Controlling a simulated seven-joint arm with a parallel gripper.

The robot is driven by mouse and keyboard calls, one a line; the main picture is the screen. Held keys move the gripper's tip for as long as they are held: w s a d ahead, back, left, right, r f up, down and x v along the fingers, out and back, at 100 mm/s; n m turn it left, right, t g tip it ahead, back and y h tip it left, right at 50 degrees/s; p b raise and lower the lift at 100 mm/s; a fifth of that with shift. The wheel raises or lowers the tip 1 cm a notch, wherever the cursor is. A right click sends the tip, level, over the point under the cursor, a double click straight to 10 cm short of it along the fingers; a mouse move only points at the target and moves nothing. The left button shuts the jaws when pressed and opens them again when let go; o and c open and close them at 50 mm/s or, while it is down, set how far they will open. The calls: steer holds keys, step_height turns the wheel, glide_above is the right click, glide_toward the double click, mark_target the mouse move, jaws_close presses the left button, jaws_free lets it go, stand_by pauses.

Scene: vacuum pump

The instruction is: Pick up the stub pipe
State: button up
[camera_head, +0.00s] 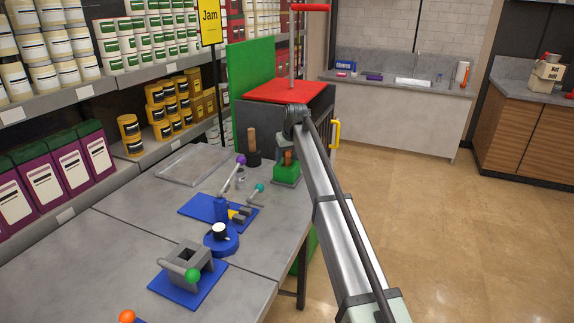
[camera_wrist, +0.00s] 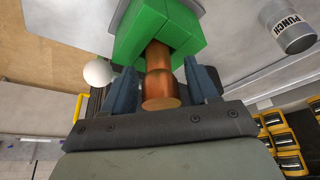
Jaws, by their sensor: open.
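The stub pipe, a copper-coloured cylinder (camera_wrist: 160,84), stands out of a green holder (camera_wrist: 150,34) in the wrist view. In the head view the pipe (camera_head: 288,157) is a small brown piece at the green holder (camera_head: 286,174), partly hidden by my arm's end. My gripper (camera_wrist: 162,82) is open, with one dark blue finger on each side of the pipe. I cannot tell whether either finger touches it. In the head view the fingers cannot be made out clearly.
A wooden-handled tool in a dark base (camera_head: 252,148) stands left of the holder. Blue fixtures (camera_head: 221,240) with coloured knobs fill the nearer table. A clear tray (camera_head: 188,165) lies further left. A grey cylinder marked PUNCH (camera_wrist: 288,28) and a white ball (camera_wrist: 98,72) are near my gripper.

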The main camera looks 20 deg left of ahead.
jaws_close()
stand_by(0.5)
steer(key=shift+r, duration=0.1)
